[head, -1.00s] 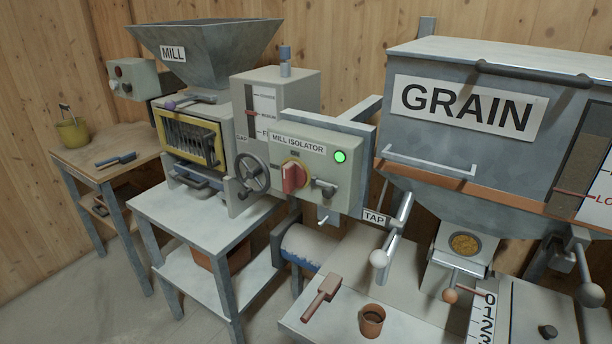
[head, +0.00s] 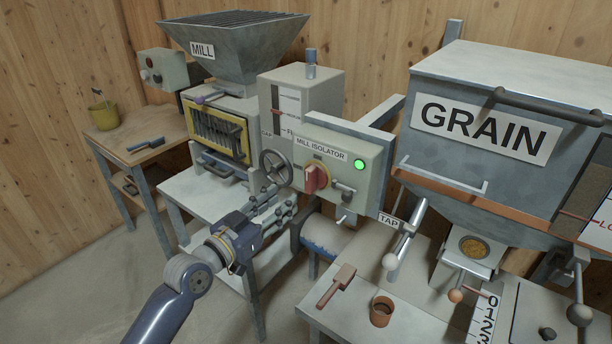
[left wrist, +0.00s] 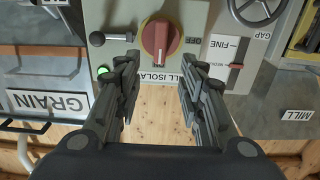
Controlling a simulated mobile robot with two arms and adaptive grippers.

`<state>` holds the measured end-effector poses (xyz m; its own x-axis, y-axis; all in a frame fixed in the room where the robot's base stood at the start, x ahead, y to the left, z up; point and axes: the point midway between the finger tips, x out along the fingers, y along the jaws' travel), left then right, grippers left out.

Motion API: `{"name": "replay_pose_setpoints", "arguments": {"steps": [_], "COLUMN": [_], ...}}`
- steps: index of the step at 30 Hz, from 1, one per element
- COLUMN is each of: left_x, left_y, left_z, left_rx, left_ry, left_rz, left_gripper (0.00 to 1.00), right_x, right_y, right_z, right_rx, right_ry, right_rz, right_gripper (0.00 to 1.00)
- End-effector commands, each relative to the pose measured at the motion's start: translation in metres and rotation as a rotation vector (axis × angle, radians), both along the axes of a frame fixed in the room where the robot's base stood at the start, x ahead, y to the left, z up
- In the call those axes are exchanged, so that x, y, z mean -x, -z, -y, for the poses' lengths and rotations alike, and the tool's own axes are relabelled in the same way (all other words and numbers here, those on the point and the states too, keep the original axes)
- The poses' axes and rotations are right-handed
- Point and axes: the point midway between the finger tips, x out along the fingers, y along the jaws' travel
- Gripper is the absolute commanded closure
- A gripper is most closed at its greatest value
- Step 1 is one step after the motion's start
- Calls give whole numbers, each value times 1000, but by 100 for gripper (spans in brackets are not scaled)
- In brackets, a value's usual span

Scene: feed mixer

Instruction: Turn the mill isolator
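The mill isolator is a pale box (head: 344,152) with a red rotary knob (head: 316,179) on a yellow plate, a lit green lamp (head: 359,167) and a small grey lever beside the knob. My left gripper (head: 282,198) is open and empty in front of the box, below and left of the knob. In the left wrist view, which is upside down, the red knob (left wrist: 160,40) lies ahead between the lines of my spread left fingers (left wrist: 158,75), apart from them. "OFF" shows beside the knob. My right gripper is not in view.
The gap handwheel (head: 276,167) stands just left of the box. The mill hopper (head: 233,48) is behind on the left and the grain bin (head: 493,130) on the right.

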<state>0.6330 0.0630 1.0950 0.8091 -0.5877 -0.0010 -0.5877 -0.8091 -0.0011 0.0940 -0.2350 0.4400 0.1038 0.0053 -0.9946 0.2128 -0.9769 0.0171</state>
Motion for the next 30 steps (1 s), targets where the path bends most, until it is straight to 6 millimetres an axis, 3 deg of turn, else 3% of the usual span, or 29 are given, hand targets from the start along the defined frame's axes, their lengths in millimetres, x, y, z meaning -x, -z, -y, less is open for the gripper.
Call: {"name": "replay_pose_setpoints", "arguments": {"steps": [18,30], "left_x": [-71,-86], "left_y": [-2,-1], "left_z": [52,63], "left_rx": [2,1], "left_ry": [1,0], "left_rz": [1,1], "left_gripper": [63,63], "right_x": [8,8], "right_y": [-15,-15], "right_z": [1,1], "right_rx": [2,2], "right_ry": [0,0], "right_rz": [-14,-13], "right_gripper": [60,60]}}
